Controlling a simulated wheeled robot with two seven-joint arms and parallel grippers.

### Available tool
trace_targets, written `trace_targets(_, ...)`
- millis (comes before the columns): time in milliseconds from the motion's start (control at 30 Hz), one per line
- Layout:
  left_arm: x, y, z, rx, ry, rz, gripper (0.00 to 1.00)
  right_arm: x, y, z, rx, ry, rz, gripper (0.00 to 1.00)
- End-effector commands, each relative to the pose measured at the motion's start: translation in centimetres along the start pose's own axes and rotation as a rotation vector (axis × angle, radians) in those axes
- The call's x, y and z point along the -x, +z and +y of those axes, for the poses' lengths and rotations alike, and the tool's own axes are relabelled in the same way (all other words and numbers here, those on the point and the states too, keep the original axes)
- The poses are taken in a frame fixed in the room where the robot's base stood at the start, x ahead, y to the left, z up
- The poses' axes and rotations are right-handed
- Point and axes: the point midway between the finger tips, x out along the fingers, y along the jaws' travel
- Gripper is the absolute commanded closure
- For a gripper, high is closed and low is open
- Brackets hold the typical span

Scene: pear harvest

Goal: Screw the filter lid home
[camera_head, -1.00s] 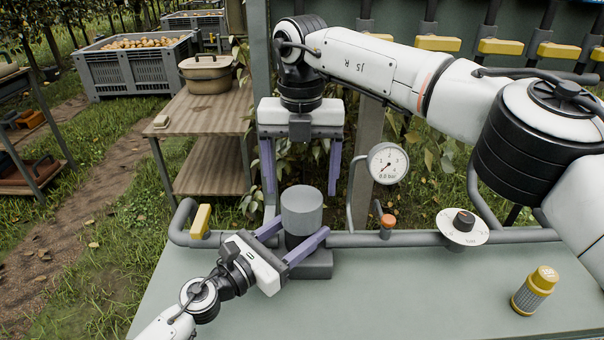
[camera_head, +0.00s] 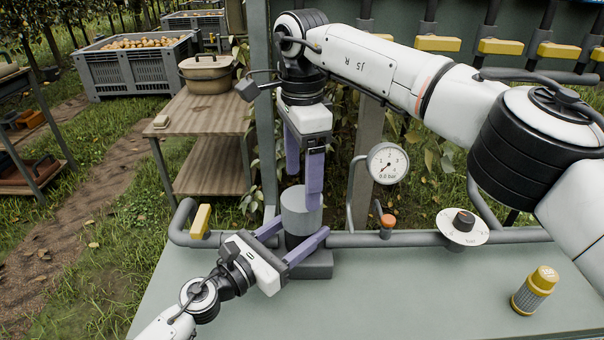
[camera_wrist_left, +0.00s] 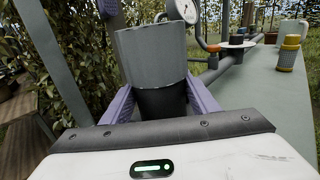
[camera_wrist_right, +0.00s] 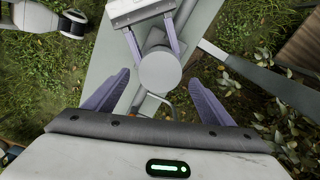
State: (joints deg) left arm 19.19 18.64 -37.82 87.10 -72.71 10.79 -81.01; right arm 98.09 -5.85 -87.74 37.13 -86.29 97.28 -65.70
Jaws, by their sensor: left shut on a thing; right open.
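The filter lid (camera_head: 298,216) is a grey cylinder on top of the black filter housing (camera_wrist_left: 160,102), which stands on the pipe at the bench. My left gripper (camera_head: 304,231) is shut around the filter low down, on the black housing below the lid; the left wrist view shows its fingers on both sides. My right gripper (camera_head: 303,193) points down over the lid, open, turned so one finger is in front of the lid and the other behind. In the right wrist view the lid's round top (camera_wrist_right: 160,70) lies between and beyond the open fingers, apparently untouched.
A pressure gauge (camera_head: 388,163) reading 0.0 bar, an orange-topped fitting (camera_head: 388,221) and a dial (camera_head: 463,226) stand right of the filter. A yellow-capped cartridge (camera_head: 535,291) stands on the bench (camera_head: 420,300). A yellow valve handle (camera_head: 201,221) is at left.

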Motion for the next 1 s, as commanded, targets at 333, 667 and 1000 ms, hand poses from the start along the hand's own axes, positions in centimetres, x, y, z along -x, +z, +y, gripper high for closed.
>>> trace_targets(333,0.1,-0.1,0.2,-0.001,0.004,0.001,1.0,0.0,0.0,0.0,0.062,0.001,0.0,0.23)
trace_targets(667,0.1,-0.1,0.2,-0.001,0.004,0.001,1.0,-1.9,0.0,0.1,0.06,0.004,-0.001,0.23)
trace_targets(1000,0.1,0.0,0.2,-0.001,0.004,0.001,1.0,-6.8,0.0,0.0,0.06,0.002,-0.001,0.23)
